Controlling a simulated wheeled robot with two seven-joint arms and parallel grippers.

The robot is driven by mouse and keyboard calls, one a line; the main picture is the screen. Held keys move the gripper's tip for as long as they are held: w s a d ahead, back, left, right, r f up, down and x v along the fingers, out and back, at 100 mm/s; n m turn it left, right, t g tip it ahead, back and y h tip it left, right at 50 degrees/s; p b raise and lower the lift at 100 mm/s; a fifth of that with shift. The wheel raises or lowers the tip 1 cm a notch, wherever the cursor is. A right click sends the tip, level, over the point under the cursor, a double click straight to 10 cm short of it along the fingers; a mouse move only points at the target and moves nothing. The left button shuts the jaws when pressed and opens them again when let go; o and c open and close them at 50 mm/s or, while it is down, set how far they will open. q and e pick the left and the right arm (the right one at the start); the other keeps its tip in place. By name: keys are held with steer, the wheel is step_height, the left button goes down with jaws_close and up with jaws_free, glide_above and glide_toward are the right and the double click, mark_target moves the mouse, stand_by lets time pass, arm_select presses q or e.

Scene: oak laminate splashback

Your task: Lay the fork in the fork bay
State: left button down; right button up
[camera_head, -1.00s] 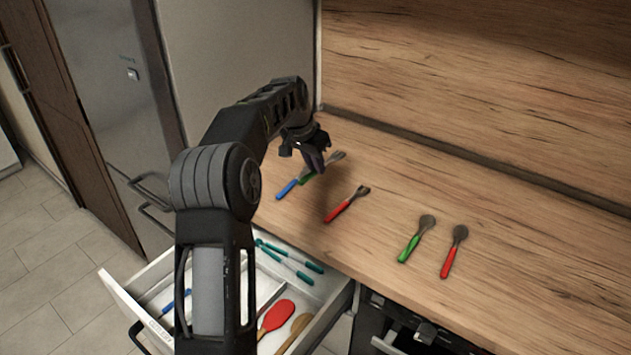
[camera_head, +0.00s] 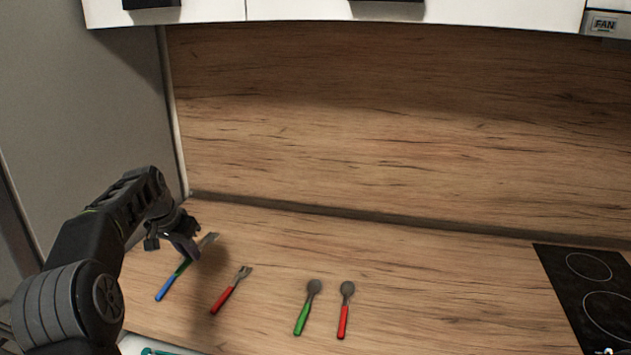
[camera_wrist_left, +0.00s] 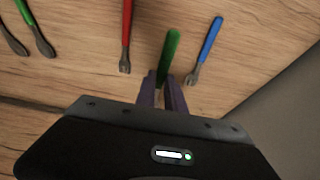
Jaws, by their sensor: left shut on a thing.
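My left gripper (camera_head: 184,246) is shut on a green-handled utensil (camera_wrist_left: 168,55), above the left part of the counter. In the left wrist view its handle sticks out beyond my fingertips (camera_wrist_left: 164,88); its head is hidden there, so I cannot confirm its kind. In the head view its green handle (camera_head: 183,267) overlaps the line of a blue-handled fork (camera_head: 166,287). A red-handled fork (camera_head: 228,293) lies to the right of them. The fork bay cannot be made out; only a sliver of the open drawer (camera_head: 130,343) shows at the bottom edge. My right gripper is not in view.
A green-handled spoon (camera_head: 302,319) and a red-handled spoon (camera_head: 343,318) lie further right on the counter. A black hob (camera_head: 570,285) is at the far right. The wooden splashback (camera_head: 380,130) rises behind; a grey tall panel (camera_head: 85,110) stands at the left.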

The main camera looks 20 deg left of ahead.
arm_select(q)
steer(key=s+d+f, duration=0.1)
steer(key=s+d, duration=0.1)
steer(key=d, duration=0.7)
steer(key=s+d+f, duration=0.1)
steer(key=d+f, duration=0.1)
steer(key=d, duration=0.8)
steer(key=s+d+f, duration=0.2)
steer(key=d, duration=0.8)
steer(key=shift+s+d, duration=0.2)
steer(key=shift+s, duration=0.1)
